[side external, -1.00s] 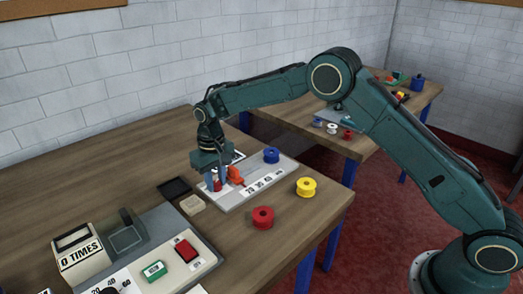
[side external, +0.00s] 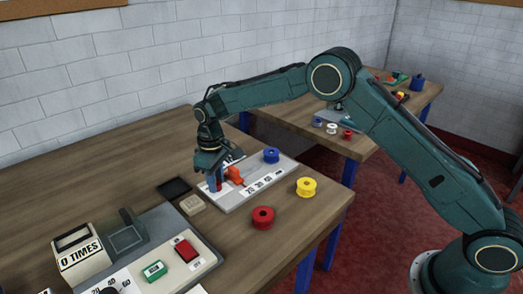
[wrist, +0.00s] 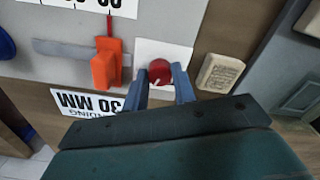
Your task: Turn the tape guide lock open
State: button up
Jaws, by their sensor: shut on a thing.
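The tape guide lock appears as a round red knob (wrist: 158,74) with a small pale mark, on a white square plate (wrist: 187,51) in the wrist view. My gripper (wrist: 160,70) has its two blue fingers on either side of the knob and is shut on it. In the side external view my gripper (side external: 216,184) points down at the left end of the grey board (side external: 232,199), and its fingers mostly hide the knob. The orange tape guide (side external: 234,175) stands just right of the fingers; the wrist view shows it left of the knob (wrist: 104,70).
A blue spool (side external: 271,155) sits on the board. A yellow spool (side external: 306,187) and a red spool (side external: 263,217) stand on the table in front. A beige block (side external: 192,205) and a dark tray (side external: 174,188) lie close left. A counter unit (side external: 82,250) stands further left.

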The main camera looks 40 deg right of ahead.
jog(key=n, duration=1.3)
dwell(0.5)
jog(key=o, duration=1)
jog(key=shift+r, duration=0.15)
notch_tip(320, 180, up, 14)
